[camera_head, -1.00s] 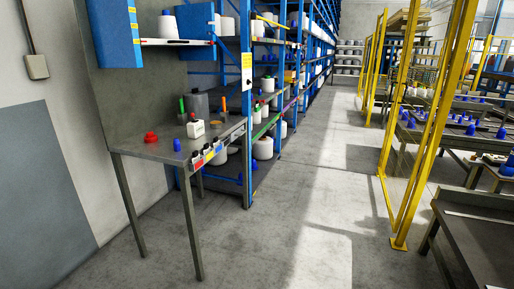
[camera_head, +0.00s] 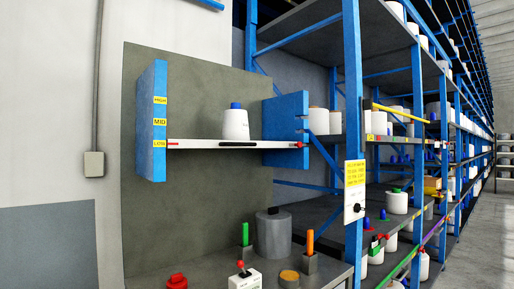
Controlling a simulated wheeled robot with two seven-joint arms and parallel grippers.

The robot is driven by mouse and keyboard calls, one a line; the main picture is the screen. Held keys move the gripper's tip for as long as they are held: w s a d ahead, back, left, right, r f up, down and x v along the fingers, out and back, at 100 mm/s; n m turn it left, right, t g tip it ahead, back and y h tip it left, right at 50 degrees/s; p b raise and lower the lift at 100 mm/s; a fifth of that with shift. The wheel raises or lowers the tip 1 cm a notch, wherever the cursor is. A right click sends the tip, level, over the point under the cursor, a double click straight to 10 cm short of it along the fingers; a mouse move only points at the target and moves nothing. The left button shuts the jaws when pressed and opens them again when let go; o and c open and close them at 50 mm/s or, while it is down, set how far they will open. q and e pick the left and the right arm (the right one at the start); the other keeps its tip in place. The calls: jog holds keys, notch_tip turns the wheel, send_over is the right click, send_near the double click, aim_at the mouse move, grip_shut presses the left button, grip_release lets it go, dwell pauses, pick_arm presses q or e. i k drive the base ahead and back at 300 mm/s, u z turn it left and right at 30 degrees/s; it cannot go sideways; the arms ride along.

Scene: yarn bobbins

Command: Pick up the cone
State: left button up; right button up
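Several cones are in view, and I cannot tell which one the task means. A white bobbin with a blue cone-shaped top (camera_head: 236,122) stands upright on a narrow wall shelf (camera_head: 190,144) between two blue side panels. A small blue cone (camera_head: 367,222) and a red-based blue cone (camera_head: 384,214) sit on the rack's lower shelf. A red stepped piece (camera_head: 177,281) lies on the grey table (camera_head: 205,265) at the bottom. Neither of my grippers shows in the head view.
The blue rack post (camera_head: 352,90) stands right of the wall shelf. On the table are a grey cylinder (camera_head: 274,234), a green-handled tool (camera_head: 245,238), an orange-handled tool (camera_head: 310,248) and a white box with a red knob (camera_head: 244,278). Open floor (camera_head: 462,240) lies at right.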

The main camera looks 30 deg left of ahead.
aim_at(236, 126)
jog(key=u, duration=0.35)
jog(key=i, duration=1.65)
jog(key=u, duration=0.35)
